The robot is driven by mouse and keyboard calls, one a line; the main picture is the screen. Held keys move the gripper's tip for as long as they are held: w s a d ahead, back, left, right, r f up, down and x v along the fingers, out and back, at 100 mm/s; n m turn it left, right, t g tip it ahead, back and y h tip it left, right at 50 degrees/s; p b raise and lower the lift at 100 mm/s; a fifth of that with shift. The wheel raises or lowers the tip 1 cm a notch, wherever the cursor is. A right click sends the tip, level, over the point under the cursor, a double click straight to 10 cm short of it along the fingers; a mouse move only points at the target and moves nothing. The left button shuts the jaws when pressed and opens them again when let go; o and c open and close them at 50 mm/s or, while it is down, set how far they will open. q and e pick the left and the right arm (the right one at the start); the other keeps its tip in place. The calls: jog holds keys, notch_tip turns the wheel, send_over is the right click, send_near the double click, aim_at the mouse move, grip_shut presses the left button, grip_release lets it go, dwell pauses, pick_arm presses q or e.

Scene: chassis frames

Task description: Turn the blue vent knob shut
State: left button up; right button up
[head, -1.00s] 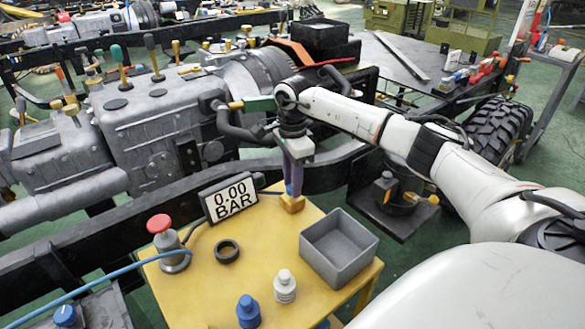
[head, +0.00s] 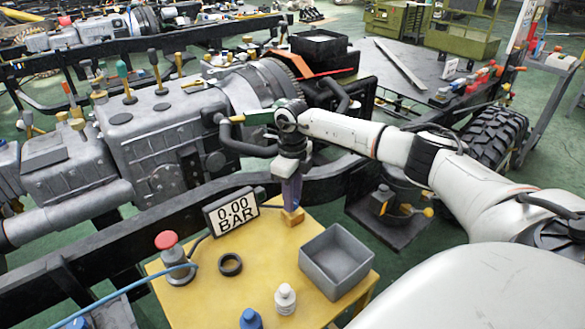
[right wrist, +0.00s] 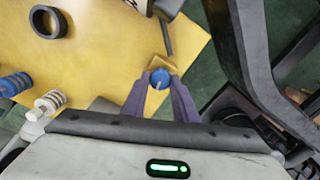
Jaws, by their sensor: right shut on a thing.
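The blue vent knob (right wrist: 159,79) is a small round knob with a pale line across its top. It sits on a brass block at the back edge of the yellow table; the block also shows in the head view (head: 292,218). My right gripper (right wrist: 159,82) points down over the block, its two purple fingers shut on opposite sides of the knob. In the head view, the right gripper (head: 291,194) hides most of the knob. A gauge (head: 231,211) beside it reads 0.00 BAR. My left gripper is in neither current view.
The yellow table (head: 205,300) carries a red-topped button (head: 167,241), a black ring (head: 230,264), a grey open bin (head: 338,262), and a white (head: 285,299) and a blue ribbed fitting (head: 250,319). A dark chassis rail (head: 130,230) runs close behind the table.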

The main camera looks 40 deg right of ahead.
jog(key=shift+m+p, duration=0.3)
jog(key=shift+m, duration=0.9)
jog(key=o, duration=1.1)
jog(key=shift+c, duration=0.2)
notch_tip(320, 180, up, 10)
jog(key=shift+r, duration=0.2)
